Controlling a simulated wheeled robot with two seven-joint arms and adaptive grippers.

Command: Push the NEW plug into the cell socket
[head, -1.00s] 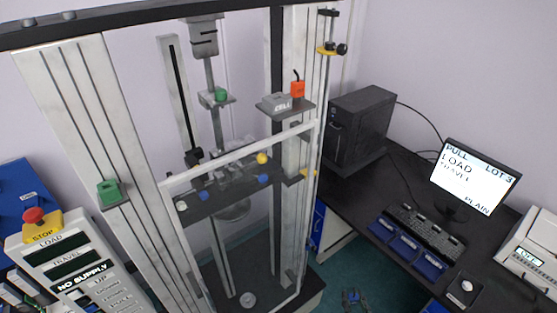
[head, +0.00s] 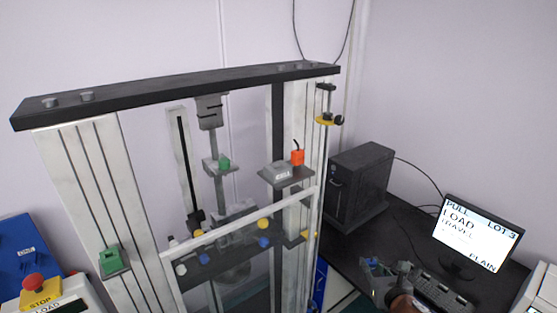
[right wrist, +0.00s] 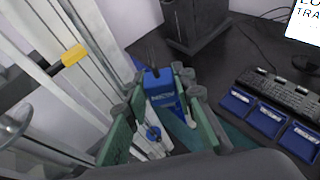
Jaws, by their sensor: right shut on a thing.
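The grey cell block (head: 281,174), lettered CELL, sits on a small dark shelf high on the right column of the test frame. An orange plug (head: 297,157) with a short dark cable stands beside it on the shelf; I cannot tell how it is seated. My right gripper (head: 388,268) is in front of the desk, right of and below the shelf. In the right wrist view its green-padded fingers (right wrist: 160,84) are shut on a blue plug (right wrist: 162,98) with pale lettering and a dark cable. The socket opening is too small to make out. My left gripper is out of view.
The test frame's clear door with a white rim (head: 245,221) stands below the shelf. A black computer tower (head: 358,197), monitor (head: 477,234) and keyboard (head: 445,293) are on the desk. A stop button (head: 34,282) is at left. Air right of the shelf is free.

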